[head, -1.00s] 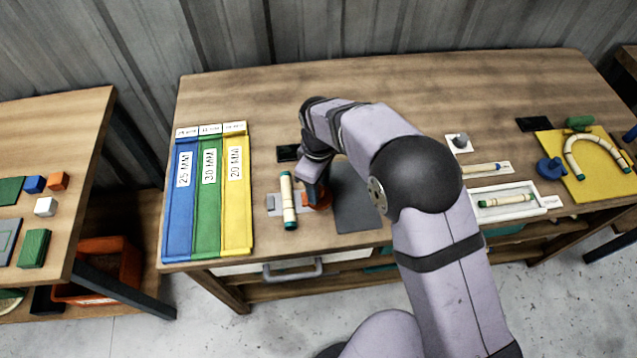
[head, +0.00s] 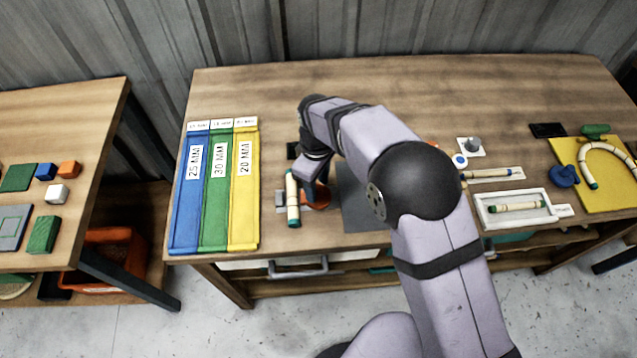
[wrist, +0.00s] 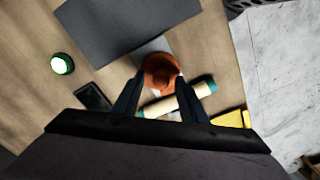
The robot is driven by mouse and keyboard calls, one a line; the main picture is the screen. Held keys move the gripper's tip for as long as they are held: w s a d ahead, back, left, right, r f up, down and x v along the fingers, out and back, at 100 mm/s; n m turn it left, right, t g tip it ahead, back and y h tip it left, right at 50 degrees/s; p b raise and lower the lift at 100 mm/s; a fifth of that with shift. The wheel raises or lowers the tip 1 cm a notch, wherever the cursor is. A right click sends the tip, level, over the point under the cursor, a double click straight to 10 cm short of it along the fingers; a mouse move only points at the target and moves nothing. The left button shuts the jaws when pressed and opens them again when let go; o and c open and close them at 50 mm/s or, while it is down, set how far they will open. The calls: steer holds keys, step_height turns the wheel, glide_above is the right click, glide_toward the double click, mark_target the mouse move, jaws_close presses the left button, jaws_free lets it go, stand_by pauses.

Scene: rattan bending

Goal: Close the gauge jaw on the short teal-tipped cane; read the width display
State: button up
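The short cream cane (head: 292,205) with teal tips lies on the gauge, between its grey block (head: 281,199) and its orange jaw (head: 318,199). In the wrist view the cane (wrist: 178,103) runs behind my fingertips. My gripper (wrist: 161,75) has one finger on each side of the round orange jaw (wrist: 160,66), and appears shut on it. The cane is close to both the block and the jaw; contact is hard to tell. The dark display (wrist: 92,97) lies beside the gauge, and no reading can be made out. In the head view my arm partly hides it.
Blue (head: 186,205), green (head: 216,205) and yellow (head: 244,205) labelled bins stand left of the gauge. A dark grey mat (head: 362,205) lies right. A white tray (head: 485,222) holding another cane and a yellow board (head: 605,195) are further right.

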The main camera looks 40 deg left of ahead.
steer(key=shift+r, duration=0.1)
steer(key=shift+r+b, duration=1.25)
steer(key=shift+r, duration=2.3)
steer(key=w+d+r+m, duration=0.1)
steer(key=w+d+m, duration=0.4)
steer(key=d, duration=0.7)
steer(key=w+d+r+m, duration=0.1)
steer(key=w+d+m, duration=0.3)
steer(key=d, duration=0.9)
steer(key=s+d+f+m, duration=0.1)
steer(key=s+d+m, duration=0.4)
steer(key=d, duration=0.5)
steer(key=s+d+f+m, duration=0.2)
steer(key=s+d+m, duration=0.3)
steer(key=d, duration=0.5)
steer(key=shift+s+d+m, duration=0.3)
steer(key=shift+s+m, duration=0.1)
steer(key=shift+s, duration=0.4)
